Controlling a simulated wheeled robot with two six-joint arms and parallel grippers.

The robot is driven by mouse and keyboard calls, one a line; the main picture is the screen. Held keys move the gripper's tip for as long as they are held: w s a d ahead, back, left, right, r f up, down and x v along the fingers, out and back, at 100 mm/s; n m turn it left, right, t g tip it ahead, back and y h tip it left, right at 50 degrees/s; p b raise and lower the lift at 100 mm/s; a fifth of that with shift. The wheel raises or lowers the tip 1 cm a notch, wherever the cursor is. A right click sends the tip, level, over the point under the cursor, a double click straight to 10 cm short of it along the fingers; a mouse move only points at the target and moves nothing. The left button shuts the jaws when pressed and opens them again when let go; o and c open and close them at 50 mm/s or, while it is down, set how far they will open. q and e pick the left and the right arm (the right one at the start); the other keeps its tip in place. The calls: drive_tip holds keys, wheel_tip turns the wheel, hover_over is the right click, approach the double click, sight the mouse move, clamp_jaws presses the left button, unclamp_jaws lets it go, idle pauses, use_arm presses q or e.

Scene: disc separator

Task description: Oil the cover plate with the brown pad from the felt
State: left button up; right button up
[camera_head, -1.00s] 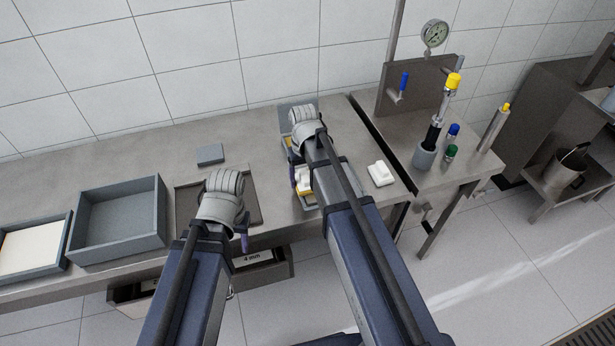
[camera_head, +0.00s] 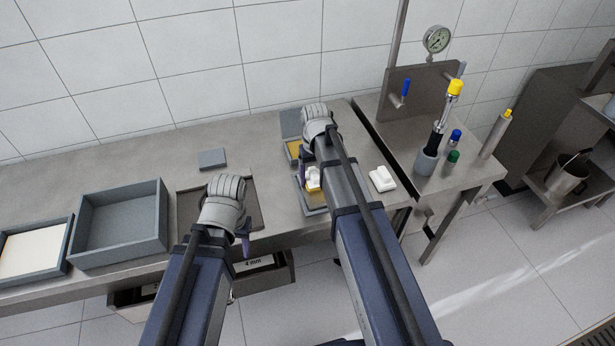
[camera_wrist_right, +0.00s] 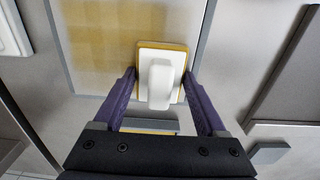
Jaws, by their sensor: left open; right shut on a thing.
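The brown pad (camera_wrist_right: 177,45) has a white back with a raised white grip and a yellow-brown edge. My right gripper (camera_wrist_right: 160,80) is shut on it, a finger on each side. The pad also shows in the head view (camera_head: 313,183). It is over the far end of the pale cover plate (camera_wrist_right: 190,15); I cannot tell if it touches. Yellowish patches cover much of the plate's visible left part. The yellow felt (camera_head: 293,150) lies in a grey tray behind the plate, partly hidden by my right arm. My left gripper (camera_head: 243,240) is open above the dark mat, mostly hidden by its wrist.
A second white-backed pad (camera_head: 382,179) lies right of the plate. A small grey block (camera_head: 212,158) lies behind the dark mat (camera_head: 187,208). An empty grey bin (camera_head: 120,222) and a cream-filled tray (camera_head: 32,250) are at left. A gauge stand (camera_head: 412,95) is at right.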

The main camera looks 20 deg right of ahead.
drive_tip(key=shift+d, duration=0.3)
drive_tip(key=shift+d, duration=0.1)
drive_tip(key=shift+w+d+r, duration=0.1)
drive_tip(key=shift+d, duration=1.7)
drive_tip(key=shift+d, duration=0.1)
drive_tip(key=shift+d, duration=1.7)
drive_tip(key=shift+w+d, duration=0.15)
drive_tip(key=shift+d, duration=1.75)
wheel_tip(320, 180, up, 6)
drive_tip(key=p, duration=0.6)
